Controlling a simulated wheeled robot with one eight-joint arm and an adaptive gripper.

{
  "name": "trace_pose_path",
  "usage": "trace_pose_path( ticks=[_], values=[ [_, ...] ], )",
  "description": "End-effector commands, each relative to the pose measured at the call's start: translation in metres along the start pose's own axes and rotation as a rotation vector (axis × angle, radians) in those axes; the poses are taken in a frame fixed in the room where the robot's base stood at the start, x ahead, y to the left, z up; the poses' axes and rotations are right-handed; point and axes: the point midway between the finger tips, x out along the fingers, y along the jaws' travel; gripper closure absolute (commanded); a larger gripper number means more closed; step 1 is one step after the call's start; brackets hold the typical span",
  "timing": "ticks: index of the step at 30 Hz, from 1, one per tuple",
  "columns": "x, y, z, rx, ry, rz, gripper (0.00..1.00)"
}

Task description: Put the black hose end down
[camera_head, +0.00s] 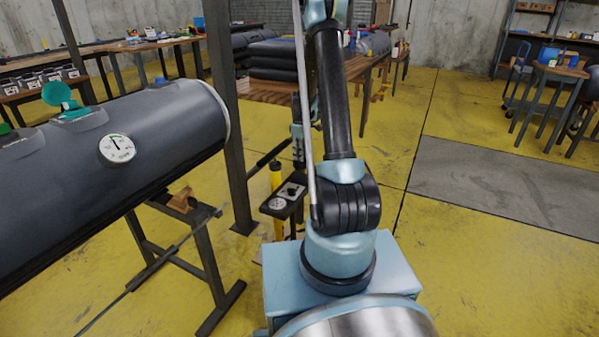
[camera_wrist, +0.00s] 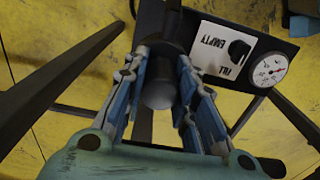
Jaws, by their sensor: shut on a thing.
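My gripper (camera_wrist: 160,72) is shut on the black hose end (camera_wrist: 159,93) in the wrist view. The hose end is a dark round cylinder between the blue-padded fingers, its round face toward the camera. The hose end is above or beside a black panel (camera_wrist: 226,20); I cannot tell whether they touch. The panel carries a white EMPTY/FILL plate (camera_wrist: 220,50) with a black knob and a round white gauge (camera_wrist: 269,70). In the head view, my arm largely hides the gripper, and the panel (camera_head: 271,211) shows low beside the arm.
A dark grey inflatable tube (camera_head: 160,135) with a gauge (camera_head: 117,149) and green valve cap lies on a metal stand (camera_head: 207,260) at left. A dark post (camera_head: 226,120) stands between it and my arm. Yellow floor (camera_head: 480,240) is clear at right.

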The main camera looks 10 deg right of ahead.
Motion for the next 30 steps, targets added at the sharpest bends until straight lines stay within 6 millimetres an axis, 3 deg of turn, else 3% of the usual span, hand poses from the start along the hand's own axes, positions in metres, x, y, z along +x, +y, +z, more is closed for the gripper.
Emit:
trace_pose_path(
  ticks=[3,11,21,30],
  values=[
    [0.016,0.000,0.000,0.000,0.000,0.000,1.00],
    [0.030,0.000,0.000,0.000,0.000,0.000,1.00],
    [0.066,0.001,0.001,0.001,0.000,0.000,1.00],
    [0.068,0.001,0.001,0.001,0.000,0.000,1.00]
  ],
)
